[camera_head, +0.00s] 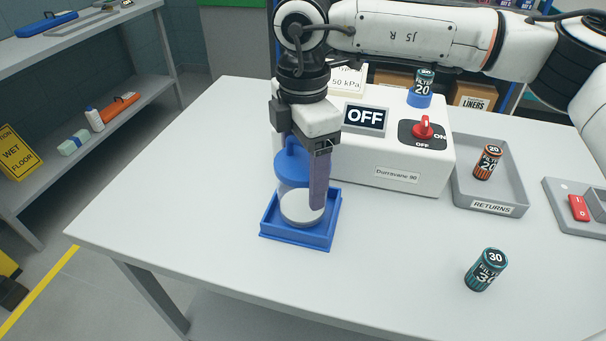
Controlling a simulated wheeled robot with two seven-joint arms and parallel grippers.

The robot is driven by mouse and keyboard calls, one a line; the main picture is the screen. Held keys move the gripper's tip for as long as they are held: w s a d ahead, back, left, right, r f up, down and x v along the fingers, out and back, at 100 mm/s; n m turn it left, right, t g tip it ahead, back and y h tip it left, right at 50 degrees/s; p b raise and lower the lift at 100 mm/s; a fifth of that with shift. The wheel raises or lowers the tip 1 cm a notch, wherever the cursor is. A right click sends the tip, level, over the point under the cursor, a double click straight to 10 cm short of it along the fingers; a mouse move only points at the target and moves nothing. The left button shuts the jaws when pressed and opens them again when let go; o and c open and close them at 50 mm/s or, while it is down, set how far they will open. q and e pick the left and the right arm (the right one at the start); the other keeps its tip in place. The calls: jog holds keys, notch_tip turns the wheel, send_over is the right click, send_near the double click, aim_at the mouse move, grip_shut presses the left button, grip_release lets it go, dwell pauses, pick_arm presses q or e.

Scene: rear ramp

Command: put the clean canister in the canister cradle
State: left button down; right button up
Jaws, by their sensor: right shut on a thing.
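The canister (288,172) has a blue lid with a knob, a clear body and a pale grey-white round part low down. It looks upright, and its lower end shows inside the outline of the blue square canister cradle (290,239) on the table. I cannot tell whether it rests on the cradle floor or hangs just above it. My right gripper (317,182) comes down from above and is shut on the canister; one finger shows in front of its right side and hides part of it. The other finger is hidden. My left gripper is out of view.
A white machine (400,175) with an OFF display and red knob (423,127) stands close behind the cradle. A blue-teal filter (420,88) stands on it. A grey returns tray (513,192) holds an orange filter (487,162). A teal filter (486,269) stands front right. The table's left side is clear.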

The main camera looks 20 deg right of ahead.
jog(key=shift+f, duration=0.8)
jog(key=o, duration=1.2)
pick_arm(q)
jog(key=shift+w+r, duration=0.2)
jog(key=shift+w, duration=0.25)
pick_arm(e)
jog(key=shift+o, duration=0.2)
jog(key=shift+w+r, duration=0.1)
jog(key=shift+r, duration=0.35)
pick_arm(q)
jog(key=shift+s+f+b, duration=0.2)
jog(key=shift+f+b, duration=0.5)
pick_arm(e)
notch_tip(320, 180, up, 12)
jog(key=shift+f, duration=0.25)
